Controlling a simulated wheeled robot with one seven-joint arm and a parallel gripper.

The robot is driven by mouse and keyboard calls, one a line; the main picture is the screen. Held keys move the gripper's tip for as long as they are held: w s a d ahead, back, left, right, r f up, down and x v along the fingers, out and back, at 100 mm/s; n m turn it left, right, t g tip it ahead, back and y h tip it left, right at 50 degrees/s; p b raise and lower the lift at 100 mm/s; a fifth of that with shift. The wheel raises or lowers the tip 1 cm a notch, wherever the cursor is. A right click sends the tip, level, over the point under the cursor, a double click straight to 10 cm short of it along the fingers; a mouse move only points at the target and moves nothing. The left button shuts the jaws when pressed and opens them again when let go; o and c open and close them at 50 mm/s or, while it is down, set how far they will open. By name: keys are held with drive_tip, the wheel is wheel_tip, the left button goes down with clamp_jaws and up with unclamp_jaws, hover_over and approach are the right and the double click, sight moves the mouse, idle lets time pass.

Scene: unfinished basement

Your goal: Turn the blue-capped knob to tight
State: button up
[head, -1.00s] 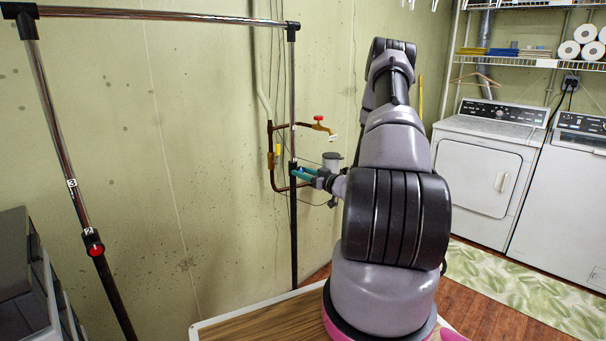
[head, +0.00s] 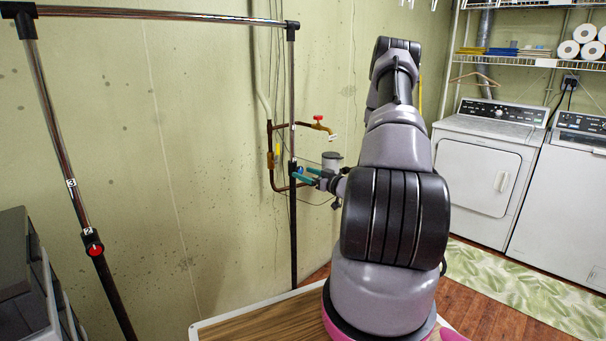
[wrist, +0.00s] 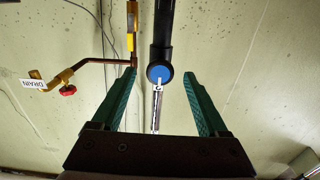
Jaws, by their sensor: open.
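The blue-capped knob (wrist: 160,72) sits on the dark and chrome post of the garment rack. In the wrist view its round blue face lies between my open fingertips, with a gap on each side. A small white tag with a dark mark shows at its lower edge. In the head view the knob (head: 300,170) is small and partly hidden by my fingers. My gripper (head: 301,178) has teal fingers and is at the knob's height. In the wrist view my gripper (wrist: 160,78) is spread around the knob and holds nothing.
Copper pipe with a red-handled drain tap (head: 318,122) and a yellow valve handle (head: 277,154) runs on the wall close behind the post. A red-capped knob (head: 96,249) is on the rack's nearer left post. Dark drawers (head: 25,280) stand at far left.

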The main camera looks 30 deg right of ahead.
drive_tip(key=v, duration=0.9)
